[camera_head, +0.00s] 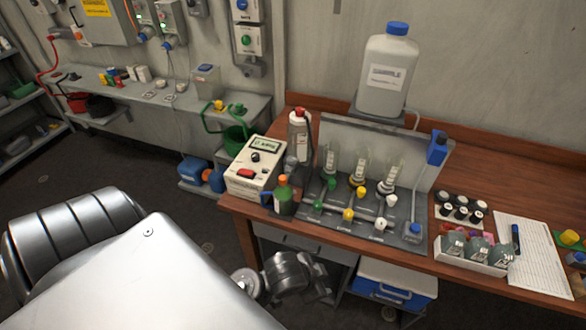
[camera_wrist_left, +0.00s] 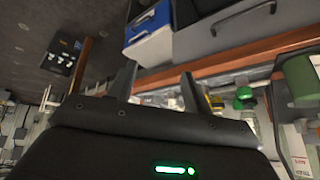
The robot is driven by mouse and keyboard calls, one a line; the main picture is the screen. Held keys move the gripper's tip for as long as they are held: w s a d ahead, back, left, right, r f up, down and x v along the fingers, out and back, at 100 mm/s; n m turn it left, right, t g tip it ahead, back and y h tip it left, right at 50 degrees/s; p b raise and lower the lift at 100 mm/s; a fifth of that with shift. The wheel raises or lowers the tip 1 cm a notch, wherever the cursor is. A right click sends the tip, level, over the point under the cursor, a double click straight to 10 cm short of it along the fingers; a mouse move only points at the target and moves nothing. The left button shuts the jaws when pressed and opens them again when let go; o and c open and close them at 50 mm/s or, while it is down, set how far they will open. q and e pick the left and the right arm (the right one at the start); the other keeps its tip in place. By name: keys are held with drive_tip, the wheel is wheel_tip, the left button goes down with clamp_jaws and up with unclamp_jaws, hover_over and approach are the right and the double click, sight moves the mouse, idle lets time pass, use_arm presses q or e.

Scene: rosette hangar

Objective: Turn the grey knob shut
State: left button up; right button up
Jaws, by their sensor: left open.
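No knob in the head view is clearly dark grey. Two pale, whitish-grey knobs show on the bench rig, an upper one (camera_head: 391,200) and a lower one (camera_head: 380,224), right of the yellow and green ones. I cannot tell which is the grey knob. My left gripper (camera_wrist_left: 158,74) shows in the left wrist view with two dark fingers apart and nothing between them. It is low near the bench's front edge, apart from the knobs. In the head view only silver arm links of mine show clearly. My right gripper is not in view.
The wooden bench (camera_head: 465,281) carries a meter box (camera_head: 247,180), a green bottle with an orange cap (camera_head: 284,201), a large white jug (camera_head: 386,75) and a tray of jars (camera_head: 484,267). A blue and white cooler (camera_head: 395,290) stands beneath.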

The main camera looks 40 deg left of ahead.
use_arm(q)
drive_tip(key=w+d+r+m+h, duration=0.3)
drive_tip(key=w+d+r+m, duration=0.2)
drive_tip(key=d+m, duration=0.25)
drive_tip(key=w+d+r+m+h, duration=0.2)
drive_tip(key=w+d+r+m, duration=0.2)
drive_tip(key=w+d+m, duration=0.3)
drive_tip(key=m+g+y, duration=0.3)
drive_tip(key=g+y, duration=0.1)
drive_tip(key=y, duration=0.7)
approach(292, 158)
drive_tip(key=x, duration=0.8)
drive_tip(key=shift+a+f+b, duration=0.15)
drive_tip(key=shift+f+b, duration=0.15)
drive_tip(key=shift+b, duration=0.05)
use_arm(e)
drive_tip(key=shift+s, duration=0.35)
